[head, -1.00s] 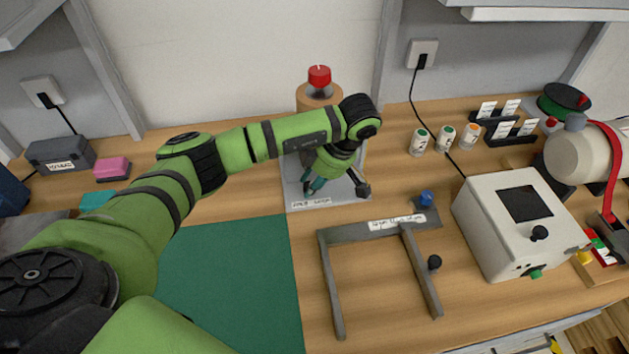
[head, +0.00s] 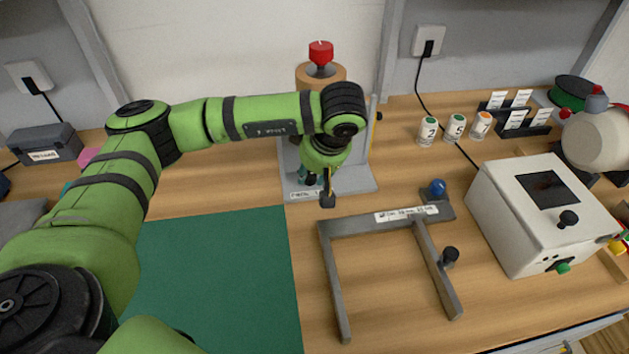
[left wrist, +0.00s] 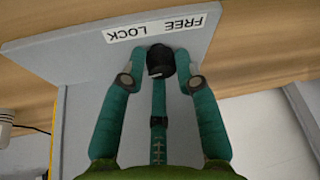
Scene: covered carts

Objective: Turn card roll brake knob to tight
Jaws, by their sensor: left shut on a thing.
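A black knob (left wrist: 160,62) with a pale pointer mark sits on a grey plate (left wrist: 60,45), below a white label reading FREE and LOCK. The plate (head: 355,185) stands on the bench at the back in the head view, before a brown roll (head: 308,76) topped by a red knob (head: 321,52). My right gripper is not in view.
A grey frame (head: 335,285) with a blue knob (head: 437,187) and a black knob (head: 449,255) lies in front. A white box (head: 520,225) stands to the right, with small labelled pots (head: 455,127) behind it.

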